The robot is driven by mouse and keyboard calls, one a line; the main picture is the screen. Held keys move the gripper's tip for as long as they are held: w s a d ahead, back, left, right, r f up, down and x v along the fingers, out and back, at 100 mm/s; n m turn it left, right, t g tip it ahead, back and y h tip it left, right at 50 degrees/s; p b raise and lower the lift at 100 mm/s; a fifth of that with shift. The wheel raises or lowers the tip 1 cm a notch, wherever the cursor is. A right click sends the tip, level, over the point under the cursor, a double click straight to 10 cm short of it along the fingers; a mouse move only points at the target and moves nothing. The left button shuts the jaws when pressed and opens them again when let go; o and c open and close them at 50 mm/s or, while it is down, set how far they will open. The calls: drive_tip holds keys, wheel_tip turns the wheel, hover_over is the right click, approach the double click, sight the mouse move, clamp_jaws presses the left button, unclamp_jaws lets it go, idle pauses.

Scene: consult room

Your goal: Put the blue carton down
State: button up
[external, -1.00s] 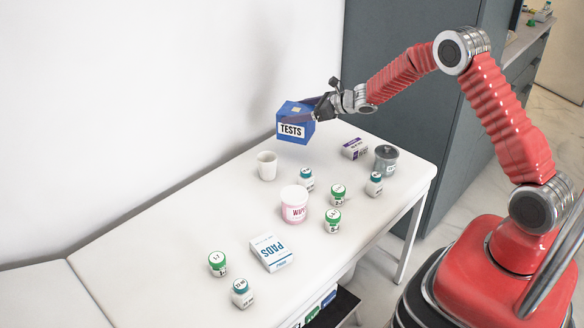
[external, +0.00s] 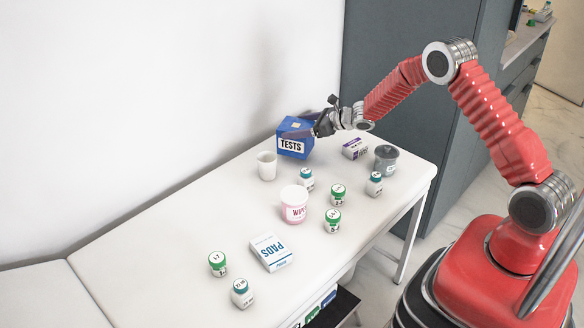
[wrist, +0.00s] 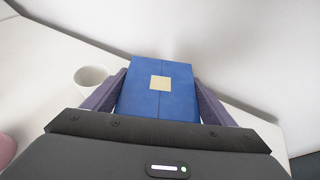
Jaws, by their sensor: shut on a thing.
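The blue carton (external: 293,144), labelled TESTS, is upright at the far end of the white table near the wall. It is at or just above the table top; I cannot tell whether it touches. My gripper (external: 300,134) is shut on it, with one finger along each side. In the wrist view the carton's top (wrist: 160,90) with a tan square patch lies between the two purple fingers. Its lower part is hidden there.
A white cup (external: 267,167) stands close to the left of the carton. A purple-and-white box (external: 355,149) and a grey lidded pot (external: 386,160) stand to the right. Several small bottles, a pink WIPES tub (external: 294,208) and a PADS box (external: 271,254) stand nearer. The table's left part (external: 130,245) is clear.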

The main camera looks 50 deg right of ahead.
drive_tip(key=shift+f, duration=1.8)
drive_tip(key=shift+f, duration=0.1)
drive_tip(key=o, duration=1.3)
drive_tip(key=v, duration=1.2)
